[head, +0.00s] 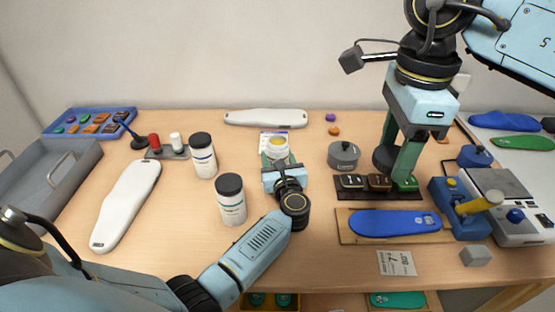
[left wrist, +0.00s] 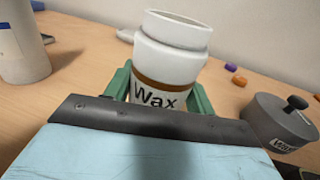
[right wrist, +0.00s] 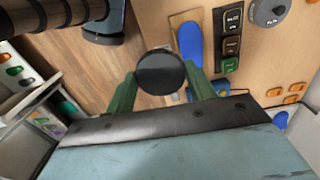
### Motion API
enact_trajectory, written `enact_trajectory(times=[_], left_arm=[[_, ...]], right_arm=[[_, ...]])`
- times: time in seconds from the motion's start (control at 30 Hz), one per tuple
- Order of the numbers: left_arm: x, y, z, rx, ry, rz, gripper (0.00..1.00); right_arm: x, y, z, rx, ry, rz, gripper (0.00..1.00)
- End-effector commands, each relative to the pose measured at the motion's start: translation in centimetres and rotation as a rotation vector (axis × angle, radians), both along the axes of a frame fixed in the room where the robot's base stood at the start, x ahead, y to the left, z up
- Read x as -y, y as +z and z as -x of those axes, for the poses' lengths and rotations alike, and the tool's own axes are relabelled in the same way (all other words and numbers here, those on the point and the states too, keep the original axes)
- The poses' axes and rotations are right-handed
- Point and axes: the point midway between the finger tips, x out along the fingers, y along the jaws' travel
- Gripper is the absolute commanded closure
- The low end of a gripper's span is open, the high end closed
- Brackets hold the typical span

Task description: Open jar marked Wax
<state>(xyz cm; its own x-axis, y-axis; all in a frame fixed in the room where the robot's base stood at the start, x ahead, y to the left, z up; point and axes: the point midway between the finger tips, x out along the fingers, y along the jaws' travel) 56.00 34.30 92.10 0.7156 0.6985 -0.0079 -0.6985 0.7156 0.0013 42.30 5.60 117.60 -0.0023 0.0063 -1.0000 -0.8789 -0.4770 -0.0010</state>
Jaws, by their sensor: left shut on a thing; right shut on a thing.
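The white jar marked Wax (left wrist: 168,70) has a brown band and an open mouth; no lid is on it. In the head view the jar (head: 277,143) shows yellow contents at its top. My left gripper (head: 276,165) is shut on the jar, with green fingers on both sides of it in the left wrist view. My right gripper (head: 398,165) is shut on a round dark lid (right wrist: 160,72), held at the right, apart from the jar. The lid (head: 384,159) also shows in the head view, near the dark block rack.
Two white jars with black lids (head: 202,155) (head: 231,199) stand left of the Wax jar. A grey lidded pot (head: 343,157) stands right of it. A blue insole (head: 395,223) lies on a board. A blue clamp device (head: 462,208) stands at the right.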

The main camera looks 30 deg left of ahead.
Motion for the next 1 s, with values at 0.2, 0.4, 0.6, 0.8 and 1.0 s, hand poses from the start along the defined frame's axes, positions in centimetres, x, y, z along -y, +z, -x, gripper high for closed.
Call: enact_trajectory(times=[0.2,0.4,0.6,0.8,1.0], left_arm=[[0.0,-0.1,0.0,0.002,0.000,0.001,1.00],[0.0,-0.3,0.0,-0.001,0.000,0.001,0.30],[0.0,-0.3,0.0,-0.001,-0.001,0.001,0.24],[0.0,0.1,0.0,0.000,-0.001,0.000,0.24],[2.2,0.0,2.2,-0.001,-0.003,0.006,0.24]], right_arm=[[0.0,-0.3,0.0,0.000,0.000,0.000,0.73],[0.0,-0.4,0.0,0.000,0.000,0.000,0.73],[0.0,-0.3,0.0,0.000,0.000,0.000,0.73],[0.0,0.0,0.0,0.000,0.000,0.000,0.73],[0.0,0.2,0.0,0.000,0.000,0.000,0.73]])
